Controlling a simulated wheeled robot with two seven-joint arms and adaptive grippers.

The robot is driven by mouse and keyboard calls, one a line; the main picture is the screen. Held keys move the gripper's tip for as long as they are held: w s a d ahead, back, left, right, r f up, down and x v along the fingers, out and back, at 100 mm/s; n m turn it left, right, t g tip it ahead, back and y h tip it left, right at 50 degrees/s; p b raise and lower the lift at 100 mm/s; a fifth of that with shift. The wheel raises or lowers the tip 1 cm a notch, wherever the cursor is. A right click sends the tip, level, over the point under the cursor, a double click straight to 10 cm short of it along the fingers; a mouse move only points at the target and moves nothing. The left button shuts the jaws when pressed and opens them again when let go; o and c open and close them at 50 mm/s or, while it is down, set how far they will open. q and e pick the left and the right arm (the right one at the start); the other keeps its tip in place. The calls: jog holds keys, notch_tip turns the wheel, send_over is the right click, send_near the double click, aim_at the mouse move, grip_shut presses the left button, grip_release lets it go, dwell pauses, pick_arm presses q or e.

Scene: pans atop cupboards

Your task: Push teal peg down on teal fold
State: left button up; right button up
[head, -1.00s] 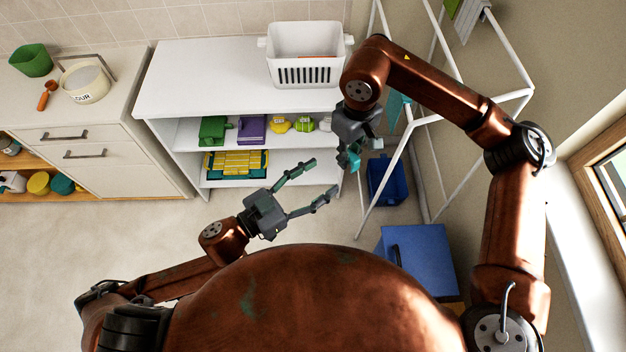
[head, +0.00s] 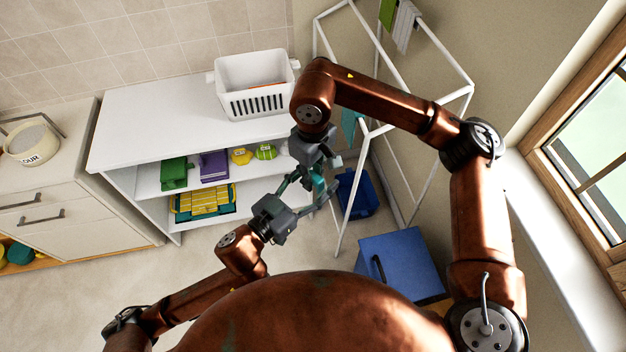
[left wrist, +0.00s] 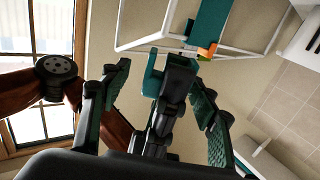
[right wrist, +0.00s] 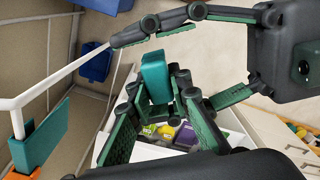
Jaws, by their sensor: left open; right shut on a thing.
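The teal peg (right wrist: 155,78) is between the fingers of my right gripper (right wrist: 160,105), which is shut on it. The held peg is apart from the fold. My left gripper (left wrist: 160,95) is open, with its fingers on either side of the peg and right gripper tip. Contact between them cannot be told.
The white drying rack (head: 402,148) stands right of the shelf unit (head: 135,150). An orange peg (left wrist: 207,50) is at the teal fold. A white basket (head: 255,100) sits on top of the shelf. A blue box (head: 400,262) stands on the floor at right.

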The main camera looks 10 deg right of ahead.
pick_arm(q)
jog(key=shift+s, duration=0.1)
jog(key=c, duration=1.1)
jog(key=shift+s+d+r, duration=0.1)
jog(key=shift+c, duration=0.7)
pick_arm(e)
jog(key=o, duration=1.1)
jog(key=shift+w, duration=0.1)
jog(key=shift+c, duration=0.2)
